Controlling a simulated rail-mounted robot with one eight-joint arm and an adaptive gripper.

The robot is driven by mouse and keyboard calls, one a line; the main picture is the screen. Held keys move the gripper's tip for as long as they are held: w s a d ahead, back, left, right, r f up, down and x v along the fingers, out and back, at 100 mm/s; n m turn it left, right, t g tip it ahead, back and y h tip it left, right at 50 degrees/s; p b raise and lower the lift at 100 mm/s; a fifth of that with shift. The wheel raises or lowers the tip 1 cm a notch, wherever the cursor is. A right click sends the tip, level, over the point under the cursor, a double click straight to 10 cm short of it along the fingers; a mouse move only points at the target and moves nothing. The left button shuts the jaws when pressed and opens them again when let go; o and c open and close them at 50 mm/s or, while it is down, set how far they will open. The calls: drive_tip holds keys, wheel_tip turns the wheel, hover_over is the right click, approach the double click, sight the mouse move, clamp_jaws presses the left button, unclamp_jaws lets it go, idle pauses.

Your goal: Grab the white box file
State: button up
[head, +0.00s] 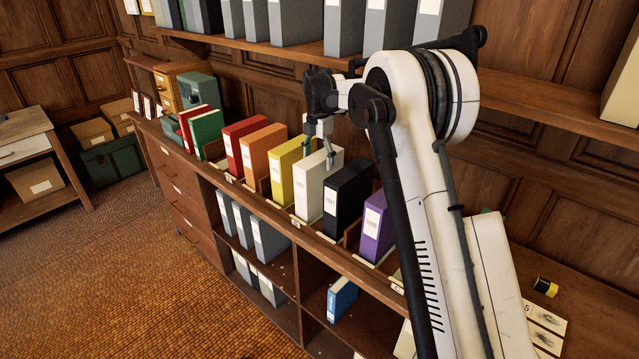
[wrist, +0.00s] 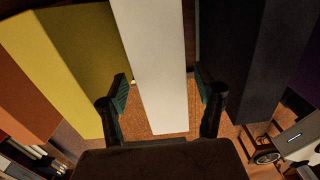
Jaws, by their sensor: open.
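The white box file (head: 312,187) stands upright on the long wooden counter, between a yellow box file (head: 285,170) and a black box file (head: 345,198). My gripper (head: 325,153) is above the white file's top, pointing down. In the wrist view the white file (wrist: 155,70) runs between the two fingers of my gripper (wrist: 163,98). One finger is on its yellow side and one on its black side. The fingers are spread, and a gap shows beside the white file. Whether either finger touches it I cannot tell.
Orange (head: 262,155), red (head: 243,142) and green (head: 206,134) files stand left along the counter; a purple file (head: 375,228) stands right. An upper shelf (head: 260,45) with grey files runs behind my gripper. Black and yellow neighbours leave little side room. A tape roll (head: 545,287) lies right.

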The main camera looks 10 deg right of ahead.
sight(320, 184)
drive_tip(key=shift+d+f+p, duration=0.2)
drive_tip(key=shift+f+p, duration=0.2)
drive_tip(key=shift+f, duration=1.55)
drive_tip(key=shift+c, duration=0.5)
clamp_jaws()
